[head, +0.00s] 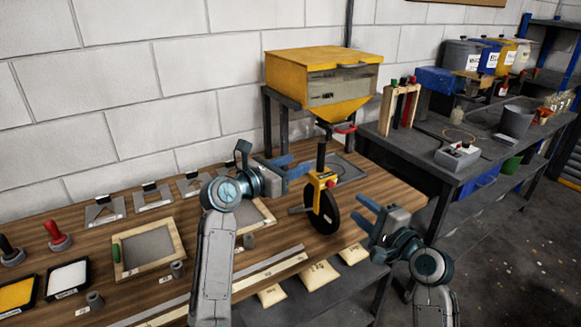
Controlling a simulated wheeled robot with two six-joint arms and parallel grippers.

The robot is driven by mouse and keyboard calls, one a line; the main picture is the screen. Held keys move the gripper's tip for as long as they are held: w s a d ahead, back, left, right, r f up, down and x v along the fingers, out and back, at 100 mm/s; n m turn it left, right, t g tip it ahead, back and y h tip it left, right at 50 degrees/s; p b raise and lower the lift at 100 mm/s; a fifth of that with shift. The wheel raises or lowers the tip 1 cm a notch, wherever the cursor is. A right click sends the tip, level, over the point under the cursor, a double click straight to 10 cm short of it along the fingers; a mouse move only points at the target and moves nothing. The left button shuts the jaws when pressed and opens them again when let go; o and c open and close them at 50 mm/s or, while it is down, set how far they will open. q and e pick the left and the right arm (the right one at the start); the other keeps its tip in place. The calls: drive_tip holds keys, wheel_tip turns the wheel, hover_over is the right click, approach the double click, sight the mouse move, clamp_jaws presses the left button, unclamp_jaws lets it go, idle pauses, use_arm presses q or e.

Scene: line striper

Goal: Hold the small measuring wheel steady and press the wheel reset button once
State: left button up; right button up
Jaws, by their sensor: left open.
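The small measuring wheel (323,215) stands upright on the wooden bench near its right end. It has a black wheel, a yellow bracket (315,188) and a dark upright handle. A small red button (331,184) shows on the right side of the bracket. My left gripper (299,165) is open, just left of the handle and above the bracket, and appears apart from them. My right gripper (357,206) is open and empty, to the right of the wheel with its fingers pointing at it. A gap shows between these fingers and the wheel.
A yellow hopper (312,85) on a dark stand rises behind the wheel. Framed screen (150,248), stamps and pads lie on the left of the bench. Paper bags (320,275) lie on a lower shelf in front. A dark table (440,165) stands at right.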

sight(318, 154)
use_arm(q)
drive_tip(key=x, duration=1)
drive_tip(key=shift+w+d, duration=0.2)
drive_tip(key=shift+d, duration=0.05)
drive_tip(key=shift+c, duration=0.2)
clamp_jaws()
use_arm(e)
clamp_jaws()
idle(1.1)
